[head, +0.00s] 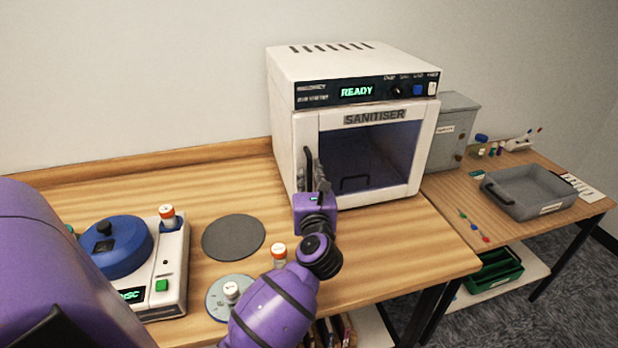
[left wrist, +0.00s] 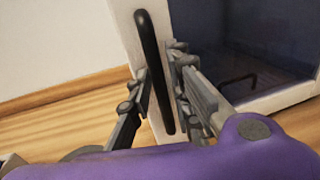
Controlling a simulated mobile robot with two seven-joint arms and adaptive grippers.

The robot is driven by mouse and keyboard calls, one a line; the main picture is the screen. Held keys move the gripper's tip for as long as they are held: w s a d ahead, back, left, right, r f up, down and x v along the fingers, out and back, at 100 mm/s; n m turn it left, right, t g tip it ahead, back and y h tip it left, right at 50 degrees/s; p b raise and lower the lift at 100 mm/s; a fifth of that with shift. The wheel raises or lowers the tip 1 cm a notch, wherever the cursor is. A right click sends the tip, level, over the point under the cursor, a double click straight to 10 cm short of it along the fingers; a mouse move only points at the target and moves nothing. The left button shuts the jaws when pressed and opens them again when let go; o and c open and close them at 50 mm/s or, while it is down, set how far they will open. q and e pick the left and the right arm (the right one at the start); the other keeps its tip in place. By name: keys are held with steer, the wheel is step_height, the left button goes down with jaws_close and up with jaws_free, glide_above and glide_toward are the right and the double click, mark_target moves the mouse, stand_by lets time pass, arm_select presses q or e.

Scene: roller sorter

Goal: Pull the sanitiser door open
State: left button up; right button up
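The sanitiser (head: 345,68) is a white box on the bench, with a lit READY display. Its door (head: 412,176) has a dark window and looks closed. The black upright door handle (left wrist: 153,60) is on the door's left side; its top (head: 308,156) shows in the head view. My left gripper (head: 313,180) is at this handle. In the left wrist view my left gripper (left wrist: 161,90) has one finger close on each side of the handle and looks shut on it; exact contact is hard to see. My right gripper is not in view.
A blue-lidded device (head: 172,285), a dark round pad (head: 233,237) and small orange-capped bottles (head: 279,251) stand left of my left forearm. A grey tray (head: 520,202) and a grey box (head: 455,128) stand at the right. Bench front of the door is mostly clear.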

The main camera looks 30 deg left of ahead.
arm_select(q)
steer(key=shift+c, duration=0.4)
jaws_close()
steer(key=shift+d+f, duration=0.1)
